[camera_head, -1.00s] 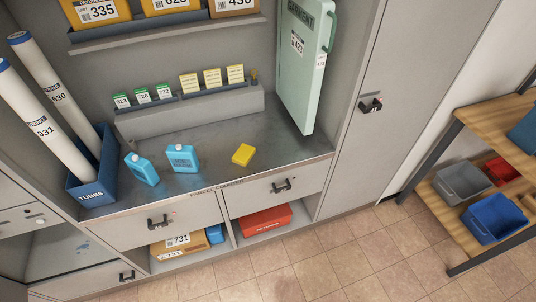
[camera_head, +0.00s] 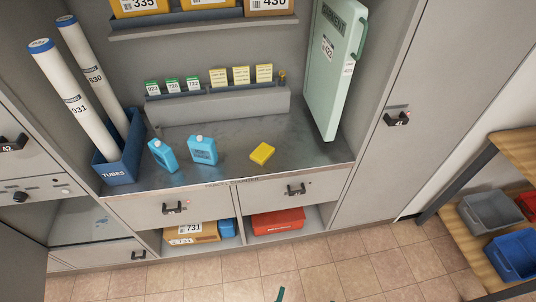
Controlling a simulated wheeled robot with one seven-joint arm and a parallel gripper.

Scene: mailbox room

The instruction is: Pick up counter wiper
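A small yellow block (camera_head: 262,153), which looks like the counter wiper, lies flat on the grey metal counter (camera_head: 235,172). It is right of two blue bottles and close to the counter's front edge. Nothing touches it. A small dark green tip (camera_head: 280,295) shows at the bottom edge of the view, far below the counter; it may be part of my gripper. The rest of it is out of frame, so its opening cannot be seen.
Two blue bottles (camera_head: 203,150) stand left of the yellow block. A blue bin (camera_head: 117,172) of white tubes stands at the counter's left end, and a pale green garment case (camera_head: 334,70) leans at its right. Drawers (camera_head: 293,190) are below. The tiled floor in front looks clear.

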